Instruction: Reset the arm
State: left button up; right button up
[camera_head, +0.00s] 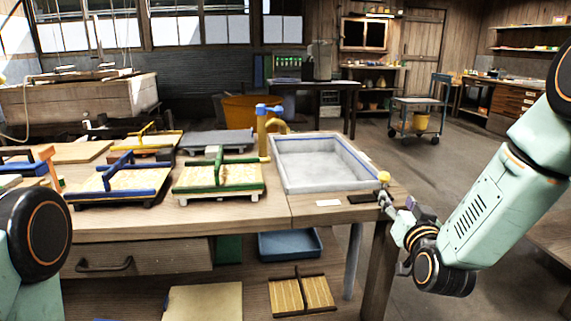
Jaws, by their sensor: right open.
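My right arm (500,205) comes in from the right side, pale green with dark joints. My right gripper (386,199) is at the right edge of the workbench, small in the picture, and it is open. A small yellow knob-like thing (384,178) shows right at its tips; whether they touch I cannot tell. A dark flat piece (363,198) lies on the bench just left of the gripper.
The wooden workbench (250,213) holds a grey basin (325,190), a yellow tap (263,140), a green-framed mould (218,177) and a blue-framed mould (118,180). A blue tray (290,244) is below. Open floor and a cart (418,106) lie at the right.

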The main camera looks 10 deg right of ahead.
jog(key=s+a+f+n+g+y+p, duration=0.15)
jog(key=s+a+f+g, duration=0.25)
jog(key=s+f, duration=0.4)
jog(key=s+a+f+n+g+y+p, duration=0.1)
jog(key=s+a+f+g+y, duration=0.15)
jog(key=s+f+g, duration=0.55)
pick_arm(q)
notch_tip(320, 180, up, 6)
jog(key=p, duration=0.4)
jog(key=shift+r, duration=0.25)
pick_arm(e)
jog(key=s+a+f+g, duration=0.1)
jog(key=s+f, duration=0.2)
jog(key=s, duration=0.5)
jog(key=s+a+f+n+g, duration=0.1)
jog(key=s+f, duration=0.3)
jog(key=s, duration=0.5)
jog(key=s+a+f+g, duration=0.2)
jog(key=s+f+g, duration=0.1)
jog(key=s, duration=0.6)
jog(key=shift+s+f+h, duration=0.2)
jog(key=shift+h, duration=0.1)
pick_arm(q)
jog(key=shift+o, duration=0.3)
pick_arm(e)
jog(key=shift+n, duration=0.25)
